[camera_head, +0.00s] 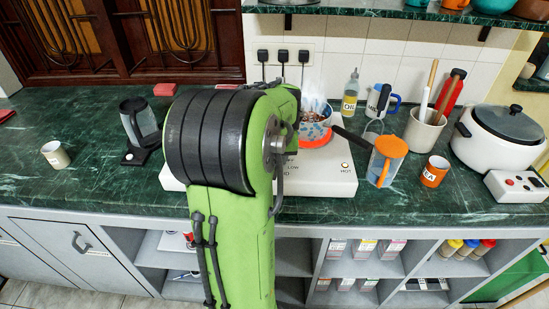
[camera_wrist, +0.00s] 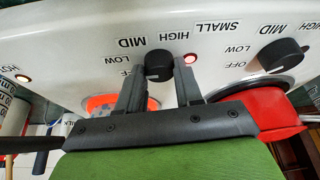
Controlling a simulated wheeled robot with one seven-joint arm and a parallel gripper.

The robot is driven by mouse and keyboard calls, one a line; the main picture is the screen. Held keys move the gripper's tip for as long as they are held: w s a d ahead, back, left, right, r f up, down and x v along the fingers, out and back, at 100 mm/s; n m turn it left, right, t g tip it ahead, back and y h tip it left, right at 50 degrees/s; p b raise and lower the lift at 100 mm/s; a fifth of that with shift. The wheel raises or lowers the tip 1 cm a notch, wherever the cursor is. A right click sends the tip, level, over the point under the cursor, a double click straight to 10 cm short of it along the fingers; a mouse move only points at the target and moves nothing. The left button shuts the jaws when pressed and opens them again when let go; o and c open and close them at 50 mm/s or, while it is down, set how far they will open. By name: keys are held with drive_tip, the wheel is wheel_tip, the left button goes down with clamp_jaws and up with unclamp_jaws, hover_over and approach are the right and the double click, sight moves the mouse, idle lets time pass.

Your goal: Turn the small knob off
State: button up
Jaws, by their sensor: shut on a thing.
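The white hob (camera_head: 325,180) stands on the counter, and its control panel fills the top of the wrist view (camera_wrist: 75,55). My gripper (camera_wrist: 160,72) is shut on a black round knob (camera_wrist: 158,64), one finger on each side. HIGH, MID, LOW and OFF labels surround this knob, and a SMALL label (camera_wrist: 217,27) lies up to its right. A lit red lamp (camera_wrist: 190,59) is beside the right finger. A second black knob (camera_wrist: 284,55) is at the right, untouched. In the head view my arm hides the knobs and gripper.
An orange-glowing burner (camera_head: 318,140) has a steaming patterned pot (camera_head: 315,122) on it. A red pan (camera_wrist: 268,112) shows near my gripper in the wrist view. An orange jug (camera_head: 387,160), orange cup (camera_head: 435,171) and white cooker (camera_head: 490,150) stand right of the hob.

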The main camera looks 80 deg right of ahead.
drive_tip(key=n+t+y, duration=0.1)
drive_tip(key=n, duration=0.3)
drive_tip(key=shift+s+d, duration=0.1)
drive_tip(key=shift+s, duration=0.05)
drive_tip(key=shift+n+t+y+p, duration=0.5)
drive_tip(key=shift+n+t+p, duration=0.1)
drive_tip(key=shift+n, duration=1.2)
drive_tip(key=o, duration=1)
drive_tip(key=p+v, duration=0.6)
drive_tip(key=v, duration=0.9)
drive_tip(key=shift+s+r+p, duration=0.3)
drive_tip(key=shift+r+p, duration=0.05)
drive_tip(key=shift+p, duration=0.05)
